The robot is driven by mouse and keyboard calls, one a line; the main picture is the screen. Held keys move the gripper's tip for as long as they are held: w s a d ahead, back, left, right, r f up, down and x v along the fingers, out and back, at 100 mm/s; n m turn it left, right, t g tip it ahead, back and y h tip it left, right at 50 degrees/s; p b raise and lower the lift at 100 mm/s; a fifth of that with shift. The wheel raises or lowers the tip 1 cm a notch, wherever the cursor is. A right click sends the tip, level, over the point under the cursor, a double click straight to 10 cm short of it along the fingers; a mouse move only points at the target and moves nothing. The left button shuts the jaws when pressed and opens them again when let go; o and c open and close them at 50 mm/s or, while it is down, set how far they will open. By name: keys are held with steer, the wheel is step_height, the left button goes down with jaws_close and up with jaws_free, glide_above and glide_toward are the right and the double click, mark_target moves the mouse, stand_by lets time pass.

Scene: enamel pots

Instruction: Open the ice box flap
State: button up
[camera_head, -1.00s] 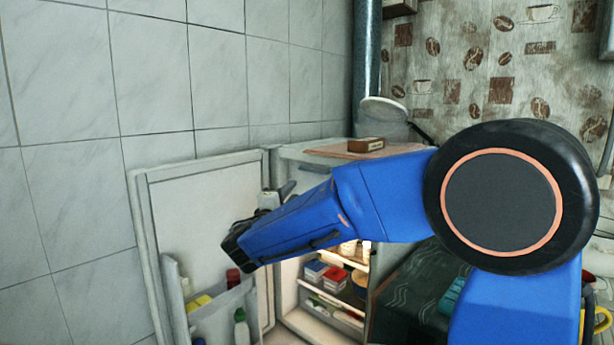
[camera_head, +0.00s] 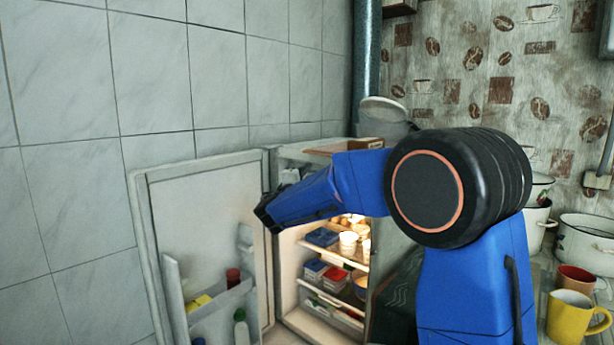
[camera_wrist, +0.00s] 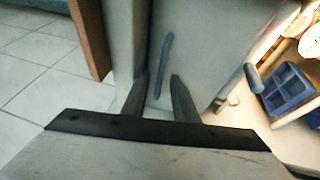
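The small fridge (camera_head: 268,262) stands open, its door (camera_head: 205,215) swung out to the left. My arm covers most of its upper compartment in the head view. In the wrist view a pale panel (camera_wrist: 205,55), apparently the ice box flap, carries a slim blue-grey bar (camera_wrist: 163,62) like a handle. My gripper (camera_wrist: 159,78) is open, with one dark finger on each side of the bar's lower end. The fingers look apart from the bar; the depth between them is unclear. Whether the flap is ajar cannot be told.
A blue ice tray (camera_wrist: 289,87) lies right of the panel in the wrist view. Lit shelves (camera_head: 318,250) hold food boxes and cups. The door rack (camera_head: 222,302) holds bottles. Mugs (camera_head: 571,317) and a pot (camera_head: 586,243) stand at the right.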

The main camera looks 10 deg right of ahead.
jaws_close()
stand_by(1.5)
